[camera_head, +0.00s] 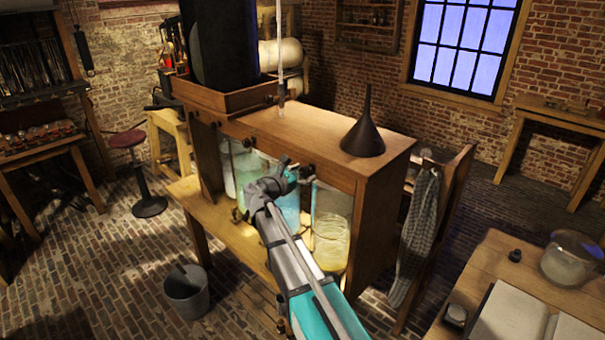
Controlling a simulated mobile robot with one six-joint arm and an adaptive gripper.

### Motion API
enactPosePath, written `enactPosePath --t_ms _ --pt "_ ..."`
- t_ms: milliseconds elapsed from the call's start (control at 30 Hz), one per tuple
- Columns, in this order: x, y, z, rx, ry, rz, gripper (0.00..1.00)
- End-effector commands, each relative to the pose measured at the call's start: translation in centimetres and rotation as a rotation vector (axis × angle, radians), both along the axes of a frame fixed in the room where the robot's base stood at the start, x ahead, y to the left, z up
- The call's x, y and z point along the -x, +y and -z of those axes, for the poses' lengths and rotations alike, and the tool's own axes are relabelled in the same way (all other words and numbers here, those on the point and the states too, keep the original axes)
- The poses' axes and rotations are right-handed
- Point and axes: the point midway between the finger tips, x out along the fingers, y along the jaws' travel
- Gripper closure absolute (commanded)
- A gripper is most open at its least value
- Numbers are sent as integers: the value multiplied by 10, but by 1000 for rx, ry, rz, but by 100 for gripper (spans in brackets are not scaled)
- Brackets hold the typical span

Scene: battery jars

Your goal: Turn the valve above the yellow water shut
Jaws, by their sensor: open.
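The jar of yellow water (332,238) stands at the right end of a row of glass jars under a wooden cabinet. A dark valve knob (311,168) shows on the cabinet front, above and slightly left of this jar. My gripper (289,166) is open, just left of that knob, in front of the jar of blue water (291,212). I see no contact with the knob, but the gap is too small to judge. My arm hides part of the blue jar and the left side of the yellow one. The valve's handle angle is too small to tell.
More valve knobs (248,141) line the cabinet front to the left. A black funnel (364,130) stands on the cabinet top (300,128). A grey cloth (418,225) hangs at the right. A bucket (187,291) stands on the floor, and a table (440,290) is at the lower right.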

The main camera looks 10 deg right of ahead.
Motion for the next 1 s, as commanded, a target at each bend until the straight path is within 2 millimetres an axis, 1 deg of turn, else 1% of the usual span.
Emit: enactPosePath --t_ms 233,367,400,467,500,567,600,667,700,800,1000 --pt "0 0 0 0 0 0 13" --pt "0 0 0 0 0 0 37" --pt "0 0 0 0 0 0 44" --pt "0 0 0 0 0 0 55" --pt "0 0 0 0 0 0 63" --pt "0 0 0 0 0 0 74" --pt "0 0 0 0 0 0 81" --pt "0 0 0 0 0 0 92" --pt "-1 9 0 0 0 -1 95" --pt "0 3 0 -2 -1 0 95" --pt "0 0 0 -17 -24 1 95"
